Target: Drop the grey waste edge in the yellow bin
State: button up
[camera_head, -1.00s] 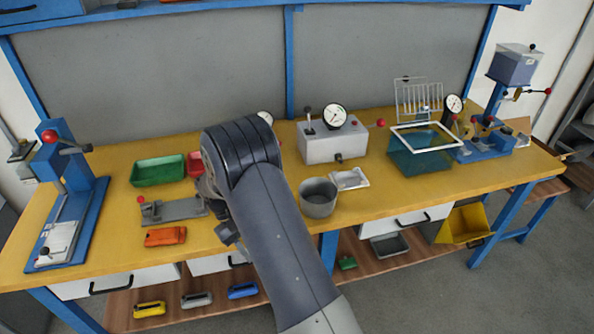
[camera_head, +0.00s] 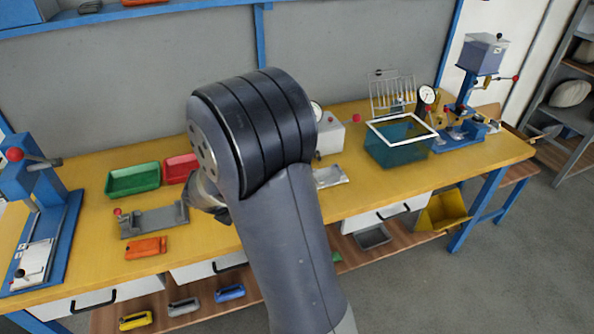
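A yellow bin (camera_head: 442,212) stands under the right part of the workbench, at the right end of the wooden lower shelf, its open top facing up and outward. I cannot make out a grey waste edge; it may be hidden behind my arm. My arm fills the middle of the view. Only a small part of its far end shows at the left of the big dark joint, above the bench. My gripper's fingers are hidden, so I cannot see whether it holds anything.
On the yellow bench (camera_head: 85,235) are a green tray (camera_head: 133,180), a red tray (camera_head: 178,168), a grey fixture (camera_head: 152,221), an orange block (camera_head: 146,248), a teal tank (camera_head: 400,147) and a blue press (camera_head: 38,235). Floor at the right is free.

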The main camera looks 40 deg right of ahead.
aim_at(433, 222)
jog(key=i+l, duration=0.2)
jog(key=l, duration=0.15)
jog(key=i+l, duration=0.15)
jog(key=l, duration=0.25)
jog(key=i+l, duration=0.2)
jog(key=l, duration=0.15)
jog(key=z, duration=0.55)
